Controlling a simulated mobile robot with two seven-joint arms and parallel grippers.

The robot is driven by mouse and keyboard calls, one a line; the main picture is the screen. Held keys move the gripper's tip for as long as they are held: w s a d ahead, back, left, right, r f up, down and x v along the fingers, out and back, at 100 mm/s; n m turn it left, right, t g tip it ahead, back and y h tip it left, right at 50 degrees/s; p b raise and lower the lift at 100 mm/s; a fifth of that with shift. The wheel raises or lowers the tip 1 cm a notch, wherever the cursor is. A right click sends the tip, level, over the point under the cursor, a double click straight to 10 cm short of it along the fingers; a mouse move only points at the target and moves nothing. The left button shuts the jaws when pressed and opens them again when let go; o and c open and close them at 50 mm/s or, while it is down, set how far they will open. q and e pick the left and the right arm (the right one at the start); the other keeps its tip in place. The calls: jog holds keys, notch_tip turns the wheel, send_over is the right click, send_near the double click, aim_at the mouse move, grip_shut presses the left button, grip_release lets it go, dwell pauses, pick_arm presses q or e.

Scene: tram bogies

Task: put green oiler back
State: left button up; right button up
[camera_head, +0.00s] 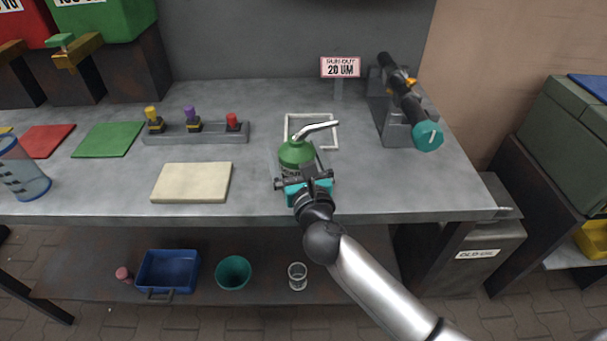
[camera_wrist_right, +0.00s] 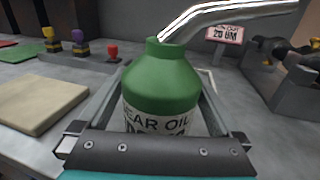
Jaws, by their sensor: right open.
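The green oiler (camera_head: 293,154) stands upright on the grey bench, with its bent silver spout pointing right. A white square outline (camera_head: 335,132) is marked on the bench beside and behind it. The oiler overlaps the outline's near left part, and I cannot tell whether its base is inside. My right gripper (camera_head: 299,163) reaches in from the front, low at the oiler. In the right wrist view its open fingers lie on either side of the oiler (camera_wrist_right: 162,85), with gaps visible. The oiler's label is partly hidden by the gripper body. My left gripper is not in view.
A sign (camera_head: 340,67) stands behind the outline. A black and teal tool (camera_head: 408,103) rests on a grey stand at right. A cream pad (camera_head: 192,183) and a rack of colored stamps (camera_head: 197,133) are at left. A clear blue beaker (camera_head: 22,172) stands far left.

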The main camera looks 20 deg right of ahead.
jog(key=s, duration=1.1)
jog(key=shift+a, duration=0.3)
